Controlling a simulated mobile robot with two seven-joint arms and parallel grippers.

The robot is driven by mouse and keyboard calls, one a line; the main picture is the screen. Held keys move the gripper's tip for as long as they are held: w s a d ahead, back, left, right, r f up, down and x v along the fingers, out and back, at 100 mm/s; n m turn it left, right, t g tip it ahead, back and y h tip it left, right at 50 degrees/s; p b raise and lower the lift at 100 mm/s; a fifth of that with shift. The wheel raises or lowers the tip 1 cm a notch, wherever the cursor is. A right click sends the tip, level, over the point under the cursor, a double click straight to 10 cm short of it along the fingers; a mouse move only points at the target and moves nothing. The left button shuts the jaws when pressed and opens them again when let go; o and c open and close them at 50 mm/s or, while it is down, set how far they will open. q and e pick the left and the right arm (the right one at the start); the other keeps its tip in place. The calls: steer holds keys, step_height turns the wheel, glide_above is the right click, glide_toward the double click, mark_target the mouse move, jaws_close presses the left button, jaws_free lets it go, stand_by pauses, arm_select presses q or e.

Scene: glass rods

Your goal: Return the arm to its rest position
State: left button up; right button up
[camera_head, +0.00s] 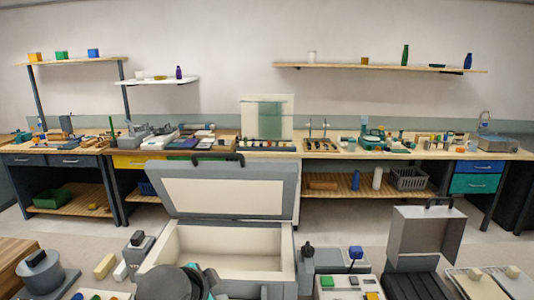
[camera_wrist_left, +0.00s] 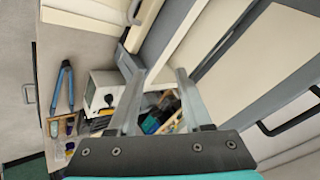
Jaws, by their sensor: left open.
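My left gripper (camera_wrist_left: 158,75) shows in the left wrist view with its two grey fingers apart and no object held between them. In the head view, a dark rounded part of my left arm (camera_head: 172,284), with teal beside it, is low in the picture, in front of a pale open chest (camera_head: 190,242). The gripper's fingertips cannot be made out there. My right gripper is in neither view.
The chest's grey-framed lid (camera_head: 235,197) stands raised behind its opening. A second grey lid (camera_head: 427,232) stands open at the right. Small items crowd the near surface on both sides. A long workbench (camera_head: 345,154) runs along the back wall, beyond open floor.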

arm_select(q)
steer(key=s+a+f+n+g, duration=0.2)
steer(key=s+f+n, duration=0.15)
steer(key=s, duration=0.55)
steer(key=s+a+f+n+g+y, duration=0.1)
steer(key=s+f+n, duration=0.25)
steer(key=s, duration=0.55)
steer(key=s+a+f+n+g, duration=0.2)
steer(key=s+f+n, duration=0.15)
steer(key=s, duration=0.45)
step_height(320, 180, down, 33)
steer(key=s+m+g+b, duration=0.1)
steer(key=s+b, duration=0.2)
steer(key=b, duration=0.6)
steer(key=s+a+f+b, duration=0.1)
steer(key=s+f+b, duration=0.3)
steer(key=s+f, duration=0.3)
steer(key=s+a+f+g+b, duration=0.1)
steer(key=s+f+b, duration=0.3)
steer(key=s+f, duration=0.4)
step_height(320, 180, down, 6)
steer(key=shift+a+f, duration=0.1)
steer(key=shift+a, duration=0.35)
